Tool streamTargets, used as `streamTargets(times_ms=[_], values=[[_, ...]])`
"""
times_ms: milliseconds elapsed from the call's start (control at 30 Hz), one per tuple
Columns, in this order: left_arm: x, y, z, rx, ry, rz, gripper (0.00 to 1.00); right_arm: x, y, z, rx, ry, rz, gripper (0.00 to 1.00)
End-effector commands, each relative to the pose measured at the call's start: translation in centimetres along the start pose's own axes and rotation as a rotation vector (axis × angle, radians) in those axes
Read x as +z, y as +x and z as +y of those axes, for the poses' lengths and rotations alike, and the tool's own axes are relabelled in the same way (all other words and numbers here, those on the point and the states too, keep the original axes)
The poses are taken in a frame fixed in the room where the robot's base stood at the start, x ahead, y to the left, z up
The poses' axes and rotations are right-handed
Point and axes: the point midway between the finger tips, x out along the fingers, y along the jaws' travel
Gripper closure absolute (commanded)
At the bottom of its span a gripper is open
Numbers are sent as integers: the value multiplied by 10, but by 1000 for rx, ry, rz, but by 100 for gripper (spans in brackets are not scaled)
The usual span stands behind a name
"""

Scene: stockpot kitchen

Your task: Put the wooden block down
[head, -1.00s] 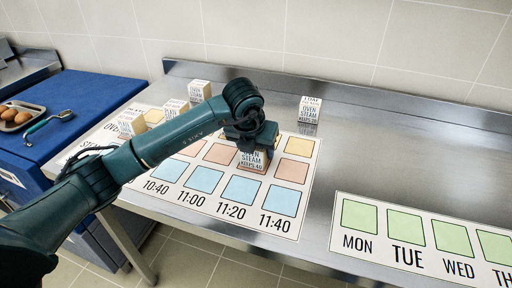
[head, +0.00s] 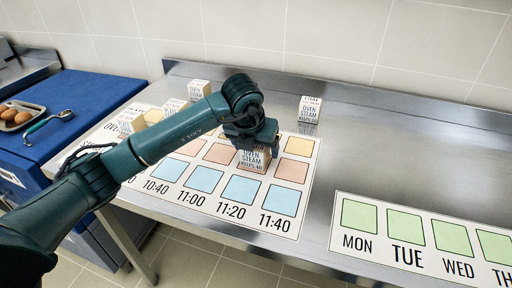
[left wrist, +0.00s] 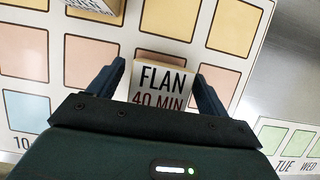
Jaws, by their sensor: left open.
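The wooden block (head: 252,160) stands upright on the printed time chart (head: 315,165), on the pink square above 11:20. Its front reads OVEN STEAM. My left gripper (head: 252,138) is just above and around its top. In the left wrist view the block's top (left wrist: 160,88) reads FLAN 40 MIN and lies between the two fingers of my left gripper (left wrist: 160,72). The fingers are open, with a gap visible on the left side of the block. The arm hides part of the chart behind it. My right gripper is not in view.
A weekday chart (head: 335,222) lies to the right. A blue counter at the left holds a tray of eggs (head: 14,115) and a spoon. The steel table's back right is clear.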

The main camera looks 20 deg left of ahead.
Motion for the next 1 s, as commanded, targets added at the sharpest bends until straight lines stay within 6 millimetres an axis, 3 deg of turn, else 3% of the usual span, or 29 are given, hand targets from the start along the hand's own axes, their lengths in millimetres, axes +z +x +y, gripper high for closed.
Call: streamTargets(times_ms=[300,500,700,1000], values=[[1,-68,0,-1,1,-6,22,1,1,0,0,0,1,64],[1,-100,0,-1,0,-4,22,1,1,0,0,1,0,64],[0,-111,0,0,0,-2,22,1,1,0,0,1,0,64],[0,-111,0,0,0,-1,22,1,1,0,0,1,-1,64]])
